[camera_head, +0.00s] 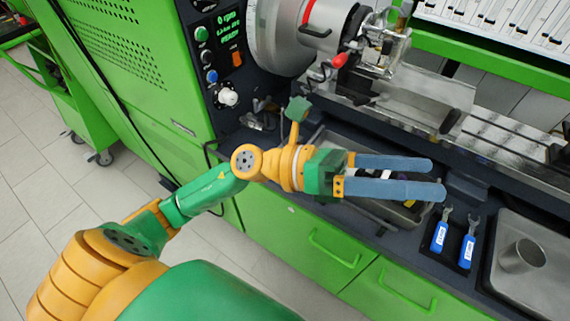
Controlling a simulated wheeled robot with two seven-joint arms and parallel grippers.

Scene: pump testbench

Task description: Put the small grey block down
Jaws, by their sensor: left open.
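My left gripper (437,178) reaches in from the left over the dark bench ledge. Its two long blue fingers are apart, with nothing visible held between them. A grey tray (411,219) with several small parts lies below the fingers and is partly hidden by them. I cannot make out a small grey block for certain; it may be hidden under the gripper or among the parts. My right gripper is not in view.
Two blue-handled tools (439,237) lie in a dark holder right of the gripper. Further right, a metal tray (545,272) holds a grey metal cylinder (521,257). The green machine (115,60) with its control panel (219,50) stands behind. Green drawers (388,291) are below the ledge.

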